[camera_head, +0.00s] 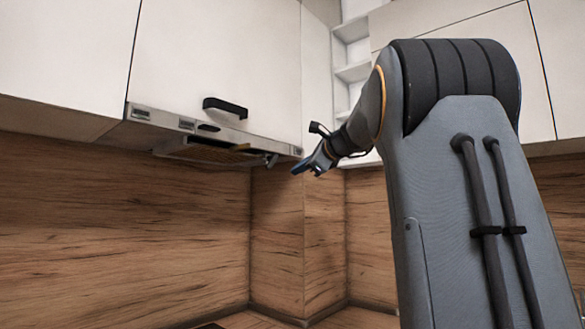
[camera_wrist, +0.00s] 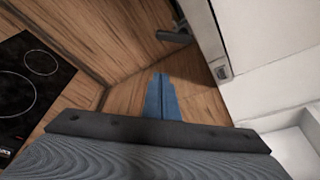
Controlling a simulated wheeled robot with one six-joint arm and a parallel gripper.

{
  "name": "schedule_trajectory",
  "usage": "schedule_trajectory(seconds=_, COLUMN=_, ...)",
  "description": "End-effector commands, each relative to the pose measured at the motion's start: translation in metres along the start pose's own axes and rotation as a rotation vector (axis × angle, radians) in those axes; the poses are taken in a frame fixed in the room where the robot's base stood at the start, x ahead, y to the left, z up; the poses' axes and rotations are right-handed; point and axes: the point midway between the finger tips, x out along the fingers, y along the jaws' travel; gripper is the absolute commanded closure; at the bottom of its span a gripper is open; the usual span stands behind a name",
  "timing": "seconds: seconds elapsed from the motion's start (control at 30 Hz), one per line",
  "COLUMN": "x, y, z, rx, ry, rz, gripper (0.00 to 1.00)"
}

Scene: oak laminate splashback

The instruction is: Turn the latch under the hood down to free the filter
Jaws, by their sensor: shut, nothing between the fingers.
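The hood (camera_head: 215,138) is a slim unit under the white wall cabinet, with the filter panel (camera_head: 200,154) on its underside. A small grey piece that looks like the latch (camera_head: 271,160) hangs under its right end. A dark grey bar (camera_wrist: 175,37), probably this latch, shows at the top of the wrist view. My gripper (camera_head: 300,168) is just right of the grey piece and slightly lower, apart from it. Its blue fingers (camera_wrist: 161,78) are together and empty, pointing toward the bar with a gap between.
A black hob (camera_wrist: 35,75) lies below at the left of the wrist view. The wood splashback (camera_head: 120,200) is behind. A white cabinet side (camera_wrist: 265,50) is close on the right, with open shelves (camera_head: 352,60) beyond. Space below the hood is clear.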

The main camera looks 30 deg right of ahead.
Motion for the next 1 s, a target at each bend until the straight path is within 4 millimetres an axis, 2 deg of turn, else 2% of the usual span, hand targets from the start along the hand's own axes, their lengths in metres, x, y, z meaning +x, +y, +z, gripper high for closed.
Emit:
schedule_trajectory(seconds=0.2, x=0.041, y=0.001, z=0.001, rx=0.001, ry=-0.001, rz=0.004, gripper=1.0)
schedule_trajectory(seconds=0.47, x=0.086, y=0.0, z=0.001, rx=-0.001, ry=-0.001, rz=0.003, gripper=1.0)
schedule_trajectory(seconds=0.7, x=0.074, y=-0.001, z=0.03, rx=-0.002, ry=-0.001, rz=0.0, gripper=1.0)
schedule_trajectory(seconds=1.0, x=0.072, y=0.001, z=0.038, rx=-0.001, ry=0.001, rz=0.001, gripper=1.0)
